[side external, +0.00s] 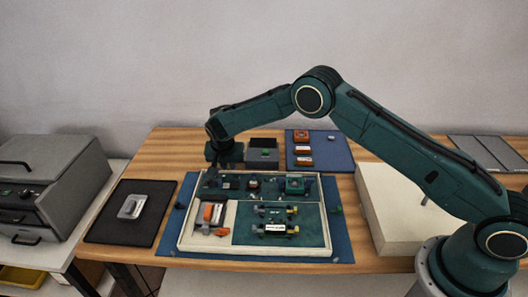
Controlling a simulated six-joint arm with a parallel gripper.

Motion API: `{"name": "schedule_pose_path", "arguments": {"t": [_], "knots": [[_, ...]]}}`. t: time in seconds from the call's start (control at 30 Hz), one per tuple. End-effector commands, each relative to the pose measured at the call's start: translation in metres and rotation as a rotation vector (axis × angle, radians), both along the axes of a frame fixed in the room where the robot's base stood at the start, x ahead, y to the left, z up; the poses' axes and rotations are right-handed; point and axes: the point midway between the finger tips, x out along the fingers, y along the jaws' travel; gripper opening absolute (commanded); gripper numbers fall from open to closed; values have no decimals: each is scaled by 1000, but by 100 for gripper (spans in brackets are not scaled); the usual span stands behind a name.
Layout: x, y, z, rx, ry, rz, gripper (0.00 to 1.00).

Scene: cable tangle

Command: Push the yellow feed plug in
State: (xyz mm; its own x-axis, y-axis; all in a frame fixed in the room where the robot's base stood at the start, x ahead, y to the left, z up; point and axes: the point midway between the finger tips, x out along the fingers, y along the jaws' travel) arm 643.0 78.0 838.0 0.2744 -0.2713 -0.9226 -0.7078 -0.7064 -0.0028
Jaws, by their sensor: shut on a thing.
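My gripper (226,172) points down over the far left part of the cream-rimmed tray (182,232), near its dark green back strip. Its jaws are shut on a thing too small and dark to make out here. The yellow feed plug cannot be told for certain. Small yellow-ended parts (291,210) lie in the tray's front green section. A white-labelled part (274,228) lies just in front of them. Small dark and coppery blocks (253,183) and a green block (295,185) sit along the back strip.
An orange and grey tool (212,214) lies in the tray's left section. Behind the tray are a dark grey box (262,155) and a blue mat (334,154) with orange-and-white blocks. A black mat (104,218) lies left, a cream block (393,215) right.

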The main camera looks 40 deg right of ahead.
Motion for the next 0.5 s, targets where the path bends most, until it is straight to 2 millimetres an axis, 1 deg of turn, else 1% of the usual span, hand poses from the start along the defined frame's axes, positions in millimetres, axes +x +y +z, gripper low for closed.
{"name": "schedule_pose_path", "arguments": {"t": [0.03, 0.2, 0.23, 0.3, 0.33, 0.5], "knots": [[-2, 3, 0, 1, 6, 2, 0], [-3, 3, 0, 1, 9, 2, 0], [-3, 3, 0, 1, 9, 3, 20], [-2, 3, 0, 1, 8, 2, 33], [-2, 3, 0, 1, 8, 2, 36], [-2, 2, 0, 1, 6, 2, 36]]}}
